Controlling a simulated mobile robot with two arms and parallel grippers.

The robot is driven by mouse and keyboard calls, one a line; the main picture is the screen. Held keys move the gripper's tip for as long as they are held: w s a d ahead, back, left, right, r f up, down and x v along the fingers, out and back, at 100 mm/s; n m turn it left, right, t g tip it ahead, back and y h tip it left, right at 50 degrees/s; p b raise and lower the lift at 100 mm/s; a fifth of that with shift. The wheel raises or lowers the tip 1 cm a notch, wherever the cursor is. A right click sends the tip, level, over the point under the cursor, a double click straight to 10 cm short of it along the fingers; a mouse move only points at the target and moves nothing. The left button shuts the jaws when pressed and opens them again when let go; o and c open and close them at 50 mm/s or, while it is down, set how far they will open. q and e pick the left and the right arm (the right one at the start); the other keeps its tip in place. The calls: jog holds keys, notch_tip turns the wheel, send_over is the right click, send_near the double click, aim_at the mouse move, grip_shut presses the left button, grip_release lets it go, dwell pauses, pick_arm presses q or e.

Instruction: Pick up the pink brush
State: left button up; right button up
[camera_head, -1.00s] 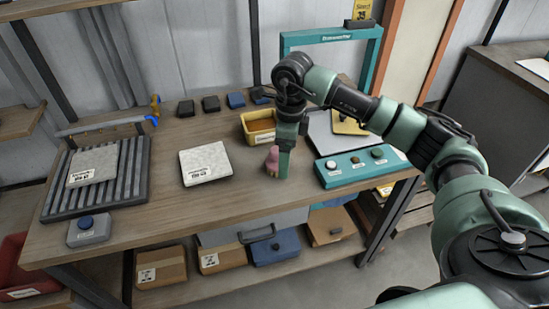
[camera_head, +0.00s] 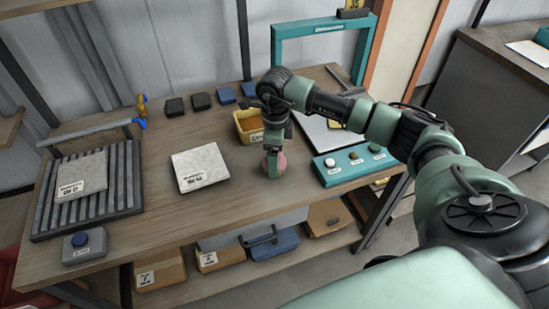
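The pink brush (camera_head: 281,165) stands on the wooden table between the white-grey square board and the teal button box. My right gripper (camera_head: 272,163) is down at the brush from above, with a green finger in front of it. The finger covers part of the brush, and I cannot tell whether the gripper is closed on it. My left gripper is not in view.
The square board (camera_head: 200,166) lies left of the brush. The yellow bin (camera_head: 249,127) stands close behind the gripper. The teal button box (camera_head: 350,164) is close on the right. A slatted grey rack (camera_head: 124,178) holds another board on the left.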

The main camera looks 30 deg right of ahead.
jog(key=shift+f, duration=0.85)
jog(key=c, duration=1.5)
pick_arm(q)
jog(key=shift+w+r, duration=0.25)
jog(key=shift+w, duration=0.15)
pick_arm(e)
jog(key=shift+r, duration=0.15)
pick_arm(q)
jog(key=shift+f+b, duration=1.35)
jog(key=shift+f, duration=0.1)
pick_arm(e)
jog(key=shift+r, duration=9.95)
